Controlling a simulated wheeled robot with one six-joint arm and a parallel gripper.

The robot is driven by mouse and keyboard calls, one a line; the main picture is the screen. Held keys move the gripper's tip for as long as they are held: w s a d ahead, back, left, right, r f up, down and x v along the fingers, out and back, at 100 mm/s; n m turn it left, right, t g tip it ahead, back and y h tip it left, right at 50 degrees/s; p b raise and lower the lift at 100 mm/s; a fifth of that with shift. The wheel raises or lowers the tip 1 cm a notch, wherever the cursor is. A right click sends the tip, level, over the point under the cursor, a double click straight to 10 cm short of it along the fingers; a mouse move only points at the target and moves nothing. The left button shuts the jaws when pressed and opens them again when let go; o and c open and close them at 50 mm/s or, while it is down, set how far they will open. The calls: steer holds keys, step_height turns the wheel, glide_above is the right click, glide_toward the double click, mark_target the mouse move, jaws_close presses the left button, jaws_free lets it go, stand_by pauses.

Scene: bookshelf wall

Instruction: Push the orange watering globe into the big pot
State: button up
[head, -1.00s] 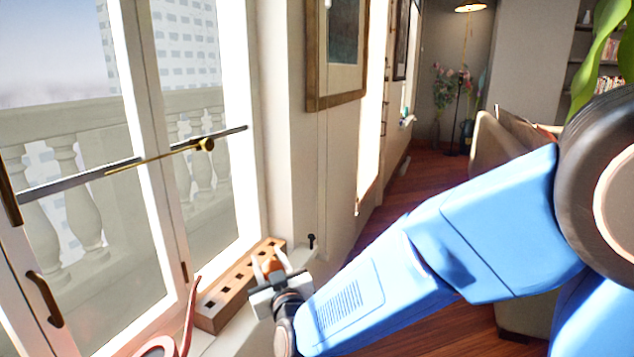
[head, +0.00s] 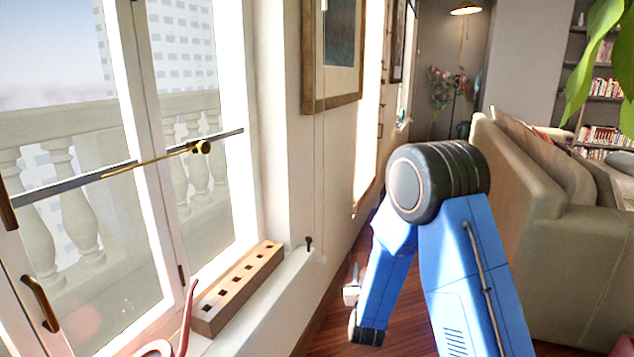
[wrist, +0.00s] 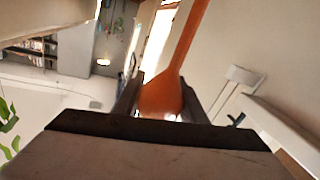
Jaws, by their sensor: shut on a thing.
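The orange watering globe (wrist: 163,98) shows in the wrist view, a rounded body with a long stem reaching to the top edge. My gripper (wrist: 160,94) is shut on its rounded body, with one dark finger on each side. In the head view the gripper end of my arm (head: 352,288) hangs low over the wood floor, right of the window sill; the globe cannot be made out there. The big pot is not visible in either current view.
A wooden block with several square holes (head: 238,288) lies on the white sill (head: 283,287) by the window. A red curved object (head: 187,318) is at the lower left. A sofa (head: 585,255) stands at right; green leaves (head: 590,75) hang at upper right.

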steer(key=w+d+f+m+h, duration=0.2)
steer(key=d+f, duration=0.5)
steer(key=d, duration=0.5)
steer(key=shift+d+g+h, duration=0.3)
